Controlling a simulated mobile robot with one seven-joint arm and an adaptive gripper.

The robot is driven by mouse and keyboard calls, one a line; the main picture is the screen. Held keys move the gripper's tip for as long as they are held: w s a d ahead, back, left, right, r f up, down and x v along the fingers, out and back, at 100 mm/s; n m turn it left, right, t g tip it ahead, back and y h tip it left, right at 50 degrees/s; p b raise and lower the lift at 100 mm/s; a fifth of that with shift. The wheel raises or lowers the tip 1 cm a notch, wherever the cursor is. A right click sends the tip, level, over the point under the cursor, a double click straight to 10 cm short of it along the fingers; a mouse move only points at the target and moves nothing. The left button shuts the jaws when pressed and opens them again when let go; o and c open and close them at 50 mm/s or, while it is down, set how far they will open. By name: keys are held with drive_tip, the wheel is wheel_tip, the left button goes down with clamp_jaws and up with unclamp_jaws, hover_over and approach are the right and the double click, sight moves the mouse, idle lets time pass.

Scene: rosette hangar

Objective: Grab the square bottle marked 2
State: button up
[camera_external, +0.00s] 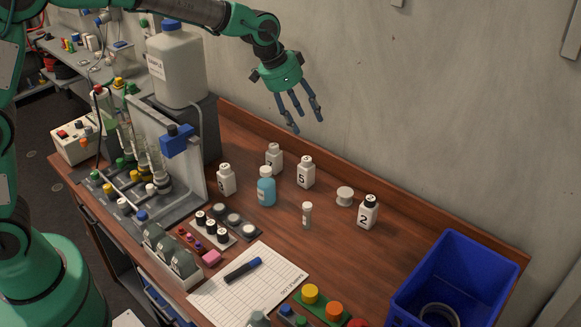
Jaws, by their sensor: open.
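The square white bottle marked 2 (368,213) has a black cap and stands upright toward the back right of the wooden desk. My gripper (302,117) is open and empty, with its fingers pointing down. In the picture it is above and to the left of the bottle marked 2, apart from it and high over the back of the desk. Other square white bottles stand to the left: one marked 5 (306,172), one at the back (274,158) and one farther left (226,180); the last two labels are hard to read.
A blue round bottle (266,187), a small vial (307,215) and a white spool (345,196) stand mid-desk. A blue bin (455,250) is at right. A paper sheet (235,299) with a marker lies in front. The wall is close behind.

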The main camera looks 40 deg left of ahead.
drive_tip(key=w+d+f+m, duration=0.1)
drive_tip(key=w+d+f, duration=0.3)
drive_tip(key=d+f, duration=0.2)
drive_tip(key=w+d+f, duration=0.4)
drive_tip(key=d+f, duration=0.3)
drive_tip(key=f, duration=0.2)
drive_tip(key=shift+w+d+m+g+p, duration=0.2)
drive_tip(key=shift+w+m+g+p, duration=0.1)
drive_tip(key=shift+w+m+g, duration=0.1)
hover_over(371, 198)
drive_tip(key=s+a, duration=0.2)
drive_tip(key=shift+h, duration=0.3)
drive_tip(key=shift+w+d+f+b, duration=0.1)
drive_tip(key=shift+f+b, duration=0.1)
drive_tip(key=shift+f, duration=1.8)
drive_tip(key=shift+w+d+f+b, duration=0.1)
drive_tip(key=shift+f+b, duration=0.05)
drive_tip(key=shift+f, duration=1.8)
drive_tip(key=shift+s+x, duration=0.2)
drive_tip(key=shift+x, duration=2.4)
drive_tip(key=shift+c, duration=0.5)
clamp_jaws()
